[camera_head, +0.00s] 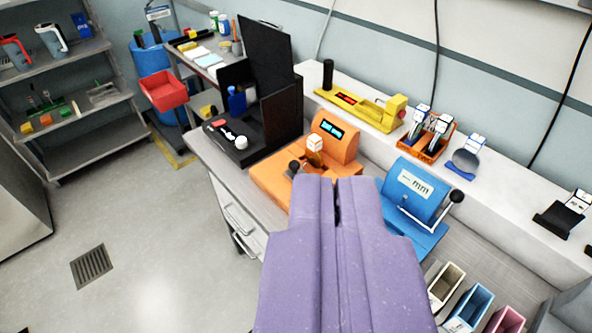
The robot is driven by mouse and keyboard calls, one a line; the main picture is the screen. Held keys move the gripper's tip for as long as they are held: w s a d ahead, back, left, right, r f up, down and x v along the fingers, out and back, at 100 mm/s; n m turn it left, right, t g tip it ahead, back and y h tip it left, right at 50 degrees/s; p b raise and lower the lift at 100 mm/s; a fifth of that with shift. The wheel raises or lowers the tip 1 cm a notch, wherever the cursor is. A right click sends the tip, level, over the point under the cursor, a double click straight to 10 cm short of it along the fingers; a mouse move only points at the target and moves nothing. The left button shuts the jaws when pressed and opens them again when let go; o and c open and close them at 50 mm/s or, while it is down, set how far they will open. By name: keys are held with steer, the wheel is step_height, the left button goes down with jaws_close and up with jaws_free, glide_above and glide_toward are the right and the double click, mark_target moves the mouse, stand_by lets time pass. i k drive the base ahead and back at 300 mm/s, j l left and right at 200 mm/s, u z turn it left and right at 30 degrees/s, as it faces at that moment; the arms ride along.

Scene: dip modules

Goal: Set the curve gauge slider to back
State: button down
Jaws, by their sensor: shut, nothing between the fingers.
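My gripper (337,190) has purple fingers, shut and empty, pointing away from me at the lower middle. Beyond its tips an orange device (341,137) with a small cyan-lit display stands on the bench. A dark knob (295,166) shows on its left part, and a small white-topped piece (315,143) sits near its middle. My fingers hide part of its front. To the right is a blue device (412,190) with a white face and a black-knobbed lever (456,197). No readable label tells me which device is the curve gauge; the slider's setting cannot be told.
A black case (280,108) stands behind left on the bench. A yellow device (375,108) and an orange tray (426,148) stand on the raised ledge. Several coloured bins (472,303) are at lower right. The floor (150,230) at left is open.

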mark_target(295, 168)
steer(key=i+j+z, duration=0.1)
steer(key=i, duration=0.4)
steer(key=i+j+z, duration=0.1)
steer(key=i+j, duration=0.25)
steer(key=i+j+z, duration=0.1)
steer(key=i+j, duration=0.15)
steer(key=i, duration=0.35)
